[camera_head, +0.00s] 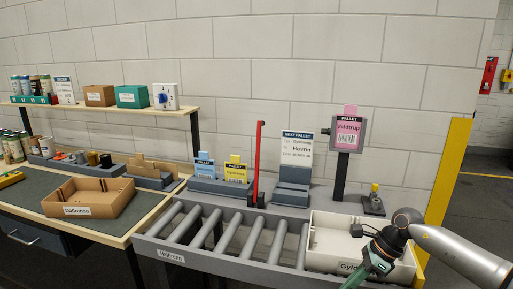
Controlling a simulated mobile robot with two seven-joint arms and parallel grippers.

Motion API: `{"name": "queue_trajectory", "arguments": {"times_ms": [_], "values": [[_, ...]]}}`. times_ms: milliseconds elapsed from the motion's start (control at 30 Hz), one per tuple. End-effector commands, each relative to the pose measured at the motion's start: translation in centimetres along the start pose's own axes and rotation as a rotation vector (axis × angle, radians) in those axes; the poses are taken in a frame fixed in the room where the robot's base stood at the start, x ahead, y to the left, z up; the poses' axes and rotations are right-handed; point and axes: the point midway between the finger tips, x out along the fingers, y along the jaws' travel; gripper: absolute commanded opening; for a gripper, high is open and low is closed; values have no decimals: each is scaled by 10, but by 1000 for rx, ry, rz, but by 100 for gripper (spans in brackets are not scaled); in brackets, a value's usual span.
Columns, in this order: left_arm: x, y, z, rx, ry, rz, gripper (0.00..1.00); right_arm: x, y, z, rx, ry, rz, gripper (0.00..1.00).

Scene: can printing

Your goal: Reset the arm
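My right arm comes in from the right edge, with a grey link and a dark wrist. My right gripper (362,231) is over the white crate (325,234) at the right end of the roller conveyor. The crate's label, starting "Gyld", is partly covered by the wrist. The fingers are small and dark, and I cannot tell whether they are open or shut. No held object can be made out. My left arm and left gripper are not in view.
The roller conveyor (232,232) has bare rollers left of the crate. A red upright bar (257,165) stands behind it. A pink-label post (340,175) and yellow post (446,190) stand near the arm. A cardboard box (88,197) sits on the left bench.

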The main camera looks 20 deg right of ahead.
Motion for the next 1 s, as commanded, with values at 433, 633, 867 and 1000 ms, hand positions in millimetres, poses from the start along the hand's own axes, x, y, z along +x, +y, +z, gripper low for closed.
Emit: {"name": "queue_trajectory", "arguments": {"times_ms": [433,633,867,1000], "values": [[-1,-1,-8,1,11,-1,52,132,126,152,1169,-949,595,0],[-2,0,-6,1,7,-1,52,171,129,101,2071,-1144,776,0],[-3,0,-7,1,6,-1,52,232,180,-4,-2677,986,-694,0],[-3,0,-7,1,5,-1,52,249,211,-36,-2499,791,-557,0]]}}
